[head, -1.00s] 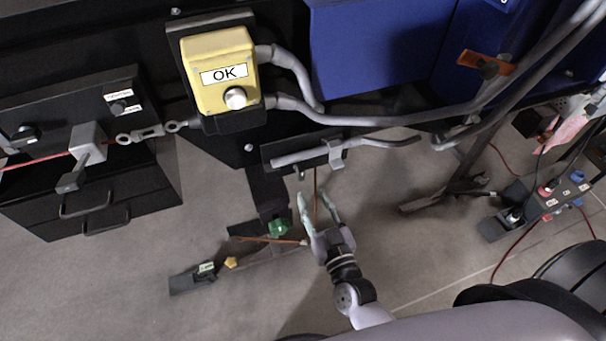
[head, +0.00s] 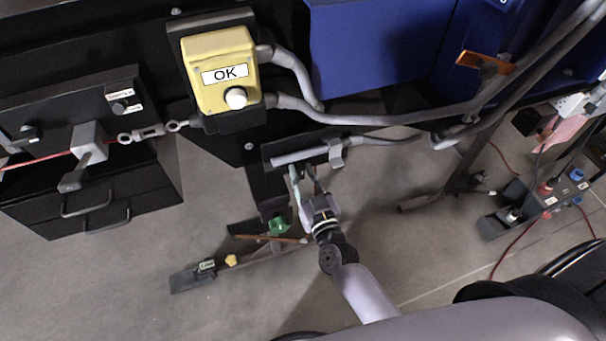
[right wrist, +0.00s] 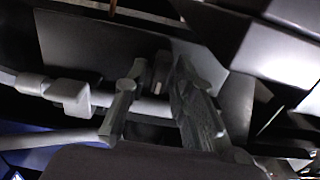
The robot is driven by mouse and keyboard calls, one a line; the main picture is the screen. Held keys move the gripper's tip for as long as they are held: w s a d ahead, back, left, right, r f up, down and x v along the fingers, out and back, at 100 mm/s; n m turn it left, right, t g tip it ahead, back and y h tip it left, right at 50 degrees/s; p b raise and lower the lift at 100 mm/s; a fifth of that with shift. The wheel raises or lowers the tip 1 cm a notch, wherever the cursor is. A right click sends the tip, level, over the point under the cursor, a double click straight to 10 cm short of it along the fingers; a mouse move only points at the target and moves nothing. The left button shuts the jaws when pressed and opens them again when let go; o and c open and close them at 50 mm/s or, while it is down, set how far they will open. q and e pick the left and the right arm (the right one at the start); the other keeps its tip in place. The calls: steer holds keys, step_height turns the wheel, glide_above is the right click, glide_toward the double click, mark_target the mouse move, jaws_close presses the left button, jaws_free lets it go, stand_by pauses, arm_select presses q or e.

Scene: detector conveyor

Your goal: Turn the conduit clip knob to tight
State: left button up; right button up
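A grey conduit (head: 295,157) runs along a black plate under the blue cabinet, with a light grey clip (head: 336,153) around it. The clip also shows in the right wrist view (right wrist: 70,93). My right gripper (head: 303,172) is just below the plate, left of the clip, with its fingers pointing up at the plate. In the right wrist view its two fingers stand apart, so it is open. A small pale part (right wrist: 160,72), possibly the knob, shows between them; I cannot tell if they touch it. In the head view the fingers hide this spot. My left gripper is out of view.
A yellow box (head: 217,50) marked OK is above left, with grey pipes beside the blue cabinet (head: 375,45). A black floor rail with a green knob (head: 278,226) lies below. A socket block (head: 545,200) with cables stands at right.

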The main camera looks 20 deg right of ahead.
jaws_close()
steer(key=shift+m, duration=0.4)
steer(key=m, duration=0.3)
steer(key=shift+p, duration=0.3)
steer(key=m, duration=0.4)
steer(key=shift+d+m, duration=0.15)
steer(key=shift+m, duration=0.15)
steer(key=m, duration=0.4)
steer(key=shift+f+m+b, duration=0.15)
steer(key=shift+m+b, duration=0.15)
steer(key=m+b, duration=0.1)
steer(key=m, duration=0.3)
steer(key=shift+f+m, duration=0.1)
steer(key=shift+m, duration=0.3)
steer(key=shift+o, duration=1.5)
jaws_free()
